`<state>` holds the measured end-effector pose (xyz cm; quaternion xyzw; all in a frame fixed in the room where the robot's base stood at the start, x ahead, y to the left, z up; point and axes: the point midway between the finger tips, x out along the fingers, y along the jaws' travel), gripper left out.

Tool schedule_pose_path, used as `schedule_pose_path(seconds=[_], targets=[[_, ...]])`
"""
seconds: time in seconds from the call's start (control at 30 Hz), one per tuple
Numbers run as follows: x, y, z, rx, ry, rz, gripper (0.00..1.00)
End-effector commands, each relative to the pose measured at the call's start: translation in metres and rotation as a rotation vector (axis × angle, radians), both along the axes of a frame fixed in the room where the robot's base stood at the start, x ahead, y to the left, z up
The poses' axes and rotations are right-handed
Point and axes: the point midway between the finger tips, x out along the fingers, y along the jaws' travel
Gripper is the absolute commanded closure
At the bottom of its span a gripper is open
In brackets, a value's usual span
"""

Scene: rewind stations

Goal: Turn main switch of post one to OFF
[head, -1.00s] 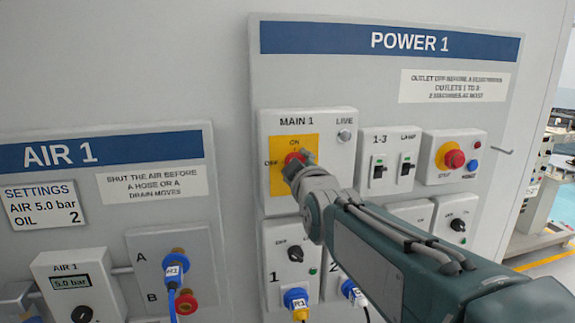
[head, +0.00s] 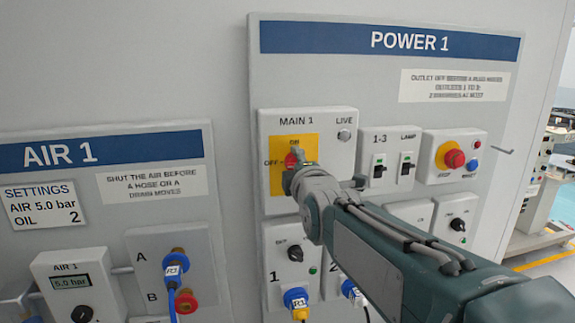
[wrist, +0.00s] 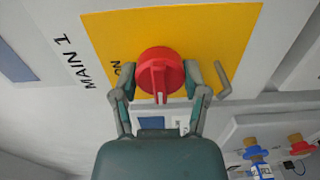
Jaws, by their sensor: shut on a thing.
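The main switch is a red knob (head: 291,160) on a yellow plate (head: 277,183) under the label MAIN 1. ON is marked above the knob and OFF to its left. My gripper (head: 294,172) is at the knob and covers its lower right in the head view. There the ridge runs nearly along the MAIN 1 lettering, at a slight tilt, nearer the OFF direction than ON. The OFF mark is not visible in the wrist view.
Right of the switch are the 1-3 switches (head: 378,170) and a red stop button (head: 454,158) on yellow. Outlets with blue plugs (head: 296,297) sit below. The AIR 1 panel (head: 105,150) is at left.

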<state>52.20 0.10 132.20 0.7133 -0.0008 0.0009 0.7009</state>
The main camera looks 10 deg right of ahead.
Motion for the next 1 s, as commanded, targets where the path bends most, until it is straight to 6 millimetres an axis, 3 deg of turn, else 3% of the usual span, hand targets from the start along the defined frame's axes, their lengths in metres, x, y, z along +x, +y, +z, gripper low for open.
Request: schedule_pose_path(seconds=[0.57,0.6,0.67,1.0], targets=[[0.0006,0.0008,-0.0034,-0.035,0.008,0.002,0.89],[0.0006,0.0008,-0.0035,-0.035,0.008,0.002,0.33],[0.0006,0.0008,-0.0035,-0.034,0.008,0.002,0.07],[0.0005,0.0003,-0.0052,-0.032,0.012,0.001,0.07]])
